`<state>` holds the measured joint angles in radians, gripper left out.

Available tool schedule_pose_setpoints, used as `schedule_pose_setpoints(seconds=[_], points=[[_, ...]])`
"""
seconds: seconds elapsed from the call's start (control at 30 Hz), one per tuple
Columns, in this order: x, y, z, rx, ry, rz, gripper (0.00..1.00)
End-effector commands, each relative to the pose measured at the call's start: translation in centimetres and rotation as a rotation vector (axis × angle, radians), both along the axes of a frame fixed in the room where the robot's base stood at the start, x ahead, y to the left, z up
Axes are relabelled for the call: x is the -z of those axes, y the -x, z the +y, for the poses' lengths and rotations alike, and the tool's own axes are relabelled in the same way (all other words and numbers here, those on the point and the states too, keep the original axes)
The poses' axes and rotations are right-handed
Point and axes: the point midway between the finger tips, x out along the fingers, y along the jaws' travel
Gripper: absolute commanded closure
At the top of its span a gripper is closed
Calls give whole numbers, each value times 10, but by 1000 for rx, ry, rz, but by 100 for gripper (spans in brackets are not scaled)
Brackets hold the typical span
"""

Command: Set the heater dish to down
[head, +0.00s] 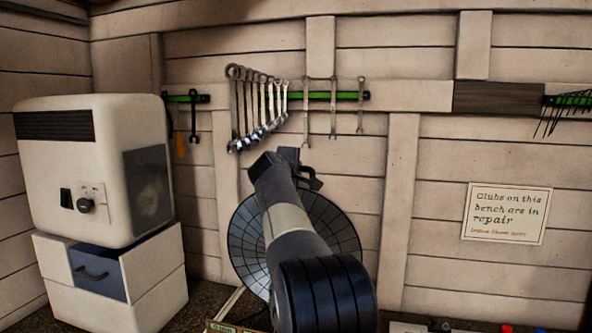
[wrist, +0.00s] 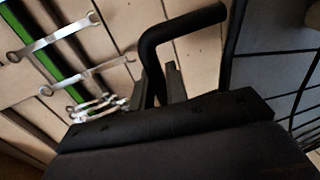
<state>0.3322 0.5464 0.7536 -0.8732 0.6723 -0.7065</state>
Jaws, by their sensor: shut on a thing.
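The heater dish (head: 245,232) is a round dark disc with a grid of lines, standing against the back wall. My arm hides its middle in the head view. Its gridded edge fills the right of the wrist view (wrist: 280,60). A black bent handle (wrist: 185,22) sticks out beside the dish. My gripper (wrist: 162,82) is shut on this handle, with one finger on each side of the bar. In the head view my gripper (head: 308,172) is at the dish's upper edge. The dish faces roughly toward the head camera; its exact tilt is hard to tell.
Several wrenches (head: 262,105) hang from a green rail (head: 345,96) above and left of the dish. A cream cabinet (head: 85,165) on a drawer unit (head: 150,275) stands at the left.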

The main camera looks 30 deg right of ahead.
Motion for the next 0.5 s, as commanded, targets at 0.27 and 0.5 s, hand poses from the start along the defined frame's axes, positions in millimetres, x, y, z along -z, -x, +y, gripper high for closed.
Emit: schedule_pose_setpoints(seconds=[0.27,0.5], points=[[1,0,0,0,-1,1,100],[6,2,3,0,12,-9,100]])
